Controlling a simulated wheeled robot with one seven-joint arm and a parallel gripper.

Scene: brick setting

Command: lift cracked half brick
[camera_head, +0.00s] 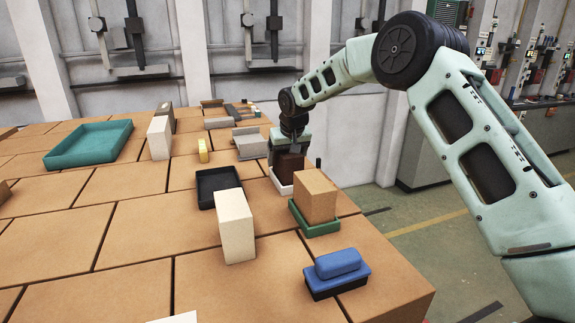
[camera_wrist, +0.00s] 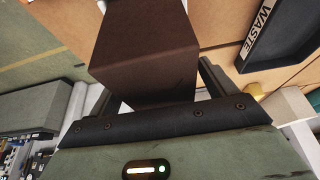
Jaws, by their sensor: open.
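A dark brown brick (camera_head: 290,165) stands in a small white tray (camera_head: 281,186) on the brick-topped table, near its right edge. My gripper (camera_head: 290,150) is directly above and around the top of this brick, pointing down. In the wrist view the dark brick (camera_wrist: 145,55) lies between the two open fingers of my gripper (camera_wrist: 160,82), with a visible gap at the right finger. No crack is visible on the faces shown, so I cannot tell whether it is the cracked half brick. My gripper hides part of it in the head view.
A tan brick (camera_head: 315,193) in a green tray (camera_head: 313,229) stands close in front. A black tray (camera_head: 205,193), marked WASTE in the wrist view (camera_wrist: 290,20), lies left. A cream brick (camera_head: 236,226), blue object (camera_head: 338,265) and grey tray (camera_head: 250,146) are nearby.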

